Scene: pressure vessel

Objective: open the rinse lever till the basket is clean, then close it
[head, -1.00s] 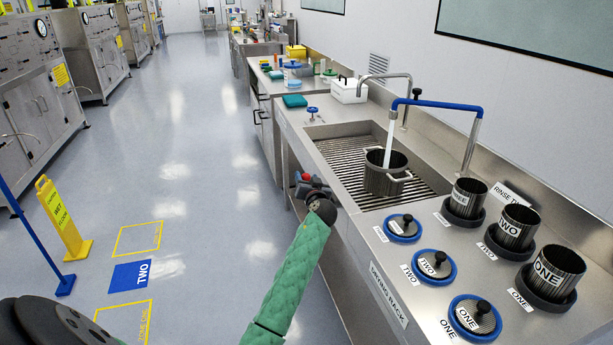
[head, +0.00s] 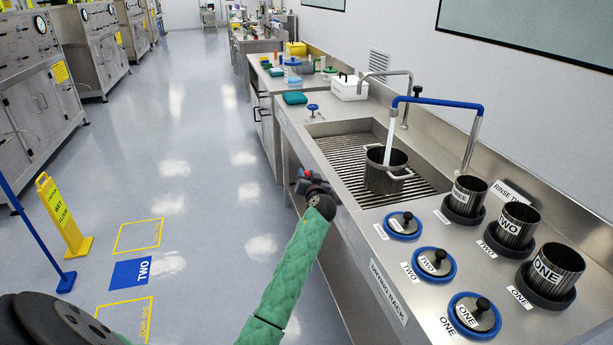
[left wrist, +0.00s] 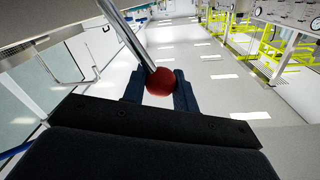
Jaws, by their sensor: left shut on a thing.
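My left gripper (left wrist: 160,95) is shut on the red ball-shaped knob of the rinse lever (left wrist: 160,82) in the left wrist view. A metal rod runs up and left from the knob. In the head view my left gripper (head: 306,180) is at the front edge of the sink counter. The basket (head: 385,172), a dark metal pot shape with light handles, stands on the slatted sink grate. A white stream of water (head: 391,135) falls into it from the blue-topped spout (head: 440,103). Whether the basket is clean inside cannot be told. My right gripper is not in view.
Three labelled baskets (head: 515,225) stand in dark holders on the right of the counter. Three blue-rimmed lids (head: 436,263) lie in front of them by the drying rack label. A yellow wet-floor sign (head: 62,218) stands on the left.

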